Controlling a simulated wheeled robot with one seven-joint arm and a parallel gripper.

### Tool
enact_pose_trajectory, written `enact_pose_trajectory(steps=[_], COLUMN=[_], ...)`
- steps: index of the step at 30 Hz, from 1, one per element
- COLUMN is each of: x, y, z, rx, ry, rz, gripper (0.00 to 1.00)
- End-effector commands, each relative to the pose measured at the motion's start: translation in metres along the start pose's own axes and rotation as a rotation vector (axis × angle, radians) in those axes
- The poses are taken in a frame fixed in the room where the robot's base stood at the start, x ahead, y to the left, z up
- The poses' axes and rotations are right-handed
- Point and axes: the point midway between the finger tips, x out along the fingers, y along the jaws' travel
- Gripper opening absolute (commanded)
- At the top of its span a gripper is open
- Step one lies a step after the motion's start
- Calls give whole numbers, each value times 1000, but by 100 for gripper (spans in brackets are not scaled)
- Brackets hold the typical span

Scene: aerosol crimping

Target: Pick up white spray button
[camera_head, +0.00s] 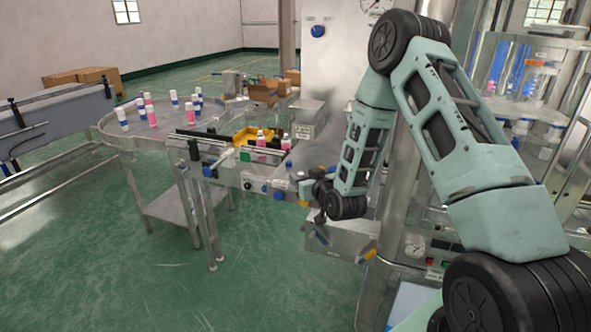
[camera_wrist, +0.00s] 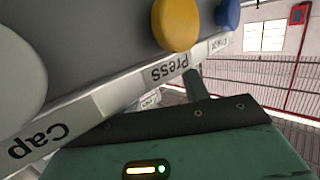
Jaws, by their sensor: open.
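My gripper (camera_head: 309,190) is at the low end of the bent arm, beside the front of the machine. In the wrist view its teal body with a dark edge fills the bottom, and one narrow finger (camera_wrist: 197,85) shows; the jaws are open and I see nothing between them. A large white round button (camera_wrist: 18,70) is partly in view at the left, beside the upside-down label "Cap". I cannot tell for sure that it is the white spray button. In the head view I cannot pick out that white button clearly.
A yellow button (camera_wrist: 175,24) beside the label "Press" and a blue button (camera_wrist: 228,14) are on the same panel, close to my gripper. A round metal table (camera_head: 105,130) holds several white, blue and pink cans. A yellow fixture (camera_head: 247,137) stands on the machine. Green floor is clear in front.

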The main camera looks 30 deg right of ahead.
Motion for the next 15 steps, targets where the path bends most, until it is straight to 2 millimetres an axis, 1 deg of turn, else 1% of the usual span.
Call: enact_pose_trajectory(steps=[7,8,9,11,12,15], x=[0,0,0,0,0,0], y=[0,0,0,0,0,0], z=[0,0,0,0,0,0], rx=[0,0,0,0,0,0], ry=[0,0,0,0,0,0], rz=[0,0,0,0,0,0], gripper=[45,39,28,12,0,0])
